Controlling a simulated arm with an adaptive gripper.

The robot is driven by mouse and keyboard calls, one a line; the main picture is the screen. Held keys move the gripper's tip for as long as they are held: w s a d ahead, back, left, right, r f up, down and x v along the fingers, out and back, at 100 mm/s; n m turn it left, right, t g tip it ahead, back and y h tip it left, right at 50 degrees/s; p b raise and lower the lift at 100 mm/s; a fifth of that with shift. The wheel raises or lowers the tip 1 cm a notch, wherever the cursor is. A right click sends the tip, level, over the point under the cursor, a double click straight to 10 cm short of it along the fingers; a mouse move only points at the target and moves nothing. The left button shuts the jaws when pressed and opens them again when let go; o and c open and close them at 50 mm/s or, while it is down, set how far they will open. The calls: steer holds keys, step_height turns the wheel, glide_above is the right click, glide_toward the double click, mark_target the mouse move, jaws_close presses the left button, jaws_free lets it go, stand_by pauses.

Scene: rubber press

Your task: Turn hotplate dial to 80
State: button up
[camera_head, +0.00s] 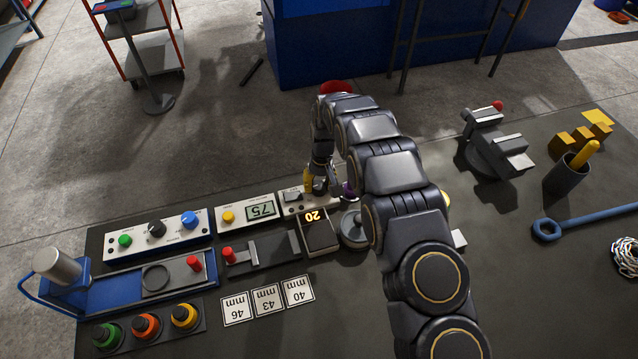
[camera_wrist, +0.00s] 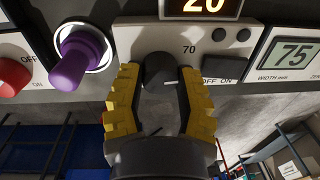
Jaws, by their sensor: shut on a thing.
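The hotplate dial (camera_wrist: 160,70) is a dark round knob on the white hotplate panel (camera_wrist: 190,38) in the wrist view. The number 70 is printed beside it, and other scale numbers are hidden. A pale mark shows on the dial, but I cannot tell its exact setting. My gripper (camera_wrist: 160,98) has its yellow ridged fingers shut around the dial. In the head view my gripper (camera_head: 318,184) is at the panel and hides the dial. The hotplate's orange display (camera_head: 312,216) reads 20, above its dark plate (camera_head: 321,237).
A purple knob (camera_wrist: 78,58) and a red button (camera_wrist: 12,75) are left of my gripper in the wrist view. An OFF/ON switch (camera_wrist: 225,68) is close on its right. A 75 display (camera_head: 261,210) stands beside the hotplate. Number cards (camera_head: 267,299) lie in front.

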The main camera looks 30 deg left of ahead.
mark_target(323, 185)
steer(key=shift+w+d+m, duration=0.1)
steer(key=shift+m, duration=1.8)
steer(key=o, duration=1.1)
steer(key=r, duration=1.2)
steer(key=shift+d, duration=0.35)
